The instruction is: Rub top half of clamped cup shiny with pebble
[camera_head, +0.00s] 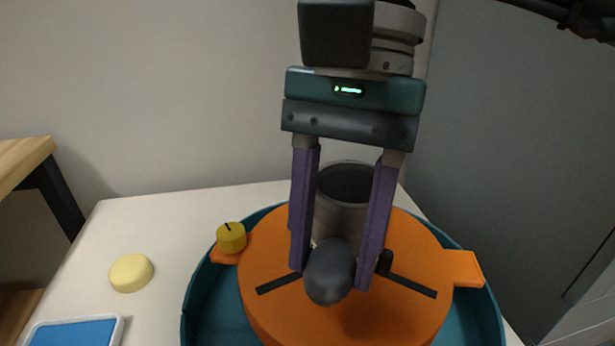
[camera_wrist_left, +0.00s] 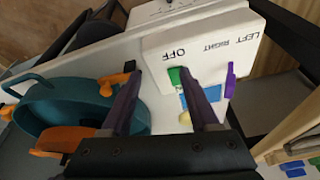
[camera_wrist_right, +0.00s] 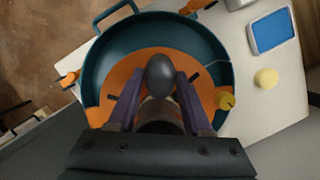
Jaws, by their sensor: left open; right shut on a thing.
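The dark grey pebble (camera_head: 330,272) is held between the purple fingertips of my right gripper (camera_head: 333,272); it also shows in the right wrist view (camera_wrist_right: 160,72). The grey-brown cup (camera_head: 341,218) stands upright with its dark mouth up on the orange wheel disc (camera_head: 270,310), behind the pebble and partly hidden by the fingers. Whether pebble and cup touch, I cannot tell. A black clamp piece (camera_head: 385,262) shows at the cup's right foot. My left gripper (camera_wrist_left: 160,85) is open and empty before a white panel (camera_wrist_left: 205,45) marked OFF, LEFT and RIGHT, with a green switch (camera_wrist_left: 176,76).
A teal basin (camera_head: 195,308) surrounds the disc. A yellow knob (camera_head: 231,238) sits at its left rim, an orange tab (camera_head: 462,268) at the right. A pale yellow round piece (camera_head: 131,273) and a blue-filled tray (camera_head: 118,326) lie on the white table at left. A wall rises behind.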

